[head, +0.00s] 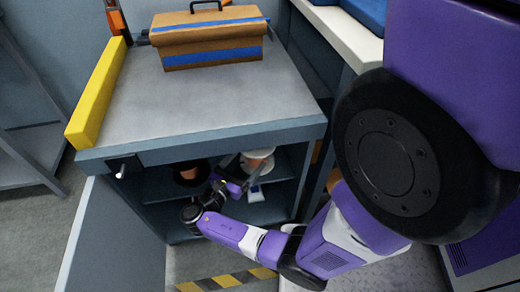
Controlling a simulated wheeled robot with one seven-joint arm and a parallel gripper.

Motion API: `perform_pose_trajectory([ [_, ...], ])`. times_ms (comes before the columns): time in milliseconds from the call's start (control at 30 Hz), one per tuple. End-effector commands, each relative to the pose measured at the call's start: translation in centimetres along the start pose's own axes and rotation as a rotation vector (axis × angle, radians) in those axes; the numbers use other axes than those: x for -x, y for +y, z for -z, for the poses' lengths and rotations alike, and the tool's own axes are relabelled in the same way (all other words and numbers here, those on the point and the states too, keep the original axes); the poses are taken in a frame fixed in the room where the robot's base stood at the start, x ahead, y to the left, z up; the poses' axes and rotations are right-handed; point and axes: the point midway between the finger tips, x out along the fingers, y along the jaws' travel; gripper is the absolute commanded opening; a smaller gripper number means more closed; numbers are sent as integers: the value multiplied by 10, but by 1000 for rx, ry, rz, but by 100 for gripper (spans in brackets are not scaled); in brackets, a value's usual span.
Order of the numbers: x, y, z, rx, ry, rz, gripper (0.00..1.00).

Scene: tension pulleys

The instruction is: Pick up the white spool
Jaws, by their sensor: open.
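The white spool (257,167), with a copper-orange top or winding, sits inside the open cabinet under the bench top, on the right of the opening. My gripper (243,168) reaches into the cabinet from below, just left of the white spool. Its fingers are open and close to the spool; I cannot tell whether they touch it or stand on both sides of it. The spool's lower part is partly hidden by the gripper.
A dark spool (186,179) with an orange core stands left of my gripper on the shelf. The bench top (215,100) overhangs the opening. The cabinet door (115,240) stands open at left. A brown toolbox (209,38) and yellow bar (97,90) lie on top.

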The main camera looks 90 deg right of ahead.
Motion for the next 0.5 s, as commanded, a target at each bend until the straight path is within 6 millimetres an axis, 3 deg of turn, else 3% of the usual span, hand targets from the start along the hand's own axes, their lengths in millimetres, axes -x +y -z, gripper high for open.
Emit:
perform_pose_trajectory([
  [500,-53,-5,1,-3,0,3,88],
])
